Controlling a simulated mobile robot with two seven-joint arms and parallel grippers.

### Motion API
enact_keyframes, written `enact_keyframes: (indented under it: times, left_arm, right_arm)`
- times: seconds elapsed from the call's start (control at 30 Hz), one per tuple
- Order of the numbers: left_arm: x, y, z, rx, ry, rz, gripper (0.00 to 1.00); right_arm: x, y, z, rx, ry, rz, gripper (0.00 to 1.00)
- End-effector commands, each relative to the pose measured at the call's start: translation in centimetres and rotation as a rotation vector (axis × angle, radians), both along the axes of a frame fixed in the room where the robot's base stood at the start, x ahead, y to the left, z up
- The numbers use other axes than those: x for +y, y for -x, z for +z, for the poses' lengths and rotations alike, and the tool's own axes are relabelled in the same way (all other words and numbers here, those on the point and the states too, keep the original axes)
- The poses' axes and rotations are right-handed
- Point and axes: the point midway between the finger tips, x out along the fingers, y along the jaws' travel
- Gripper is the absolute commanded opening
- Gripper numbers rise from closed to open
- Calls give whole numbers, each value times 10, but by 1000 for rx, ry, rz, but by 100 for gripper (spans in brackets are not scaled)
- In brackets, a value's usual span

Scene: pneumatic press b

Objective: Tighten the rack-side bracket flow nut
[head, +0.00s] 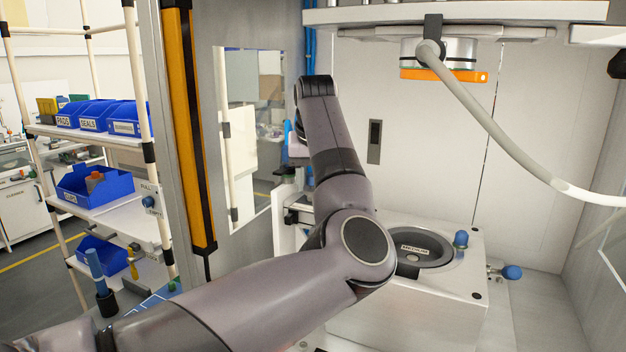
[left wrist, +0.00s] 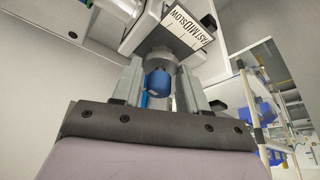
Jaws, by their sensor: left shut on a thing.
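The flow nut (left wrist: 158,82) shows in the left wrist view as a blue round-ended piece with a grey collar around its far end. It sits under a bracket with a white scale plate (left wrist: 184,25) marked FAST, MID, SLOW. My left gripper (left wrist: 164,76) has one finger on each side of the nut and is shut on it. The finger contact is partly hidden. In the head view my left arm reaches up and over to the shelf side of the press, and its wrist hides most of the gripper and nut. My right gripper is in neither view.
The press base with its round dark nest (head: 425,248) stands right of my arm, with blue knobs (head: 461,239). The press head with an orange ring (head: 443,75) and a pale hose (head: 500,135) hangs above. A rack with blue bins (head: 95,185) stands left, beyond an orange-and-black post (head: 187,130).

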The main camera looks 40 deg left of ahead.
Motion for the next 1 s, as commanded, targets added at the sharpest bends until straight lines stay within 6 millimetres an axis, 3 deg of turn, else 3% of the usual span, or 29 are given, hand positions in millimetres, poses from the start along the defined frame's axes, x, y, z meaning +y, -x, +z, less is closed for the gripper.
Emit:
enact_keyframes:
  times: [0.27, 1.0]
  left_arm:
    - [2, 1, 0, -2, -1, -95, 13]
    - [6, 3, 1, -2, -3, -676, 13]
  right_arm:
    - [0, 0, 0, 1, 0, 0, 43]
    - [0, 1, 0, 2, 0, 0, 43]
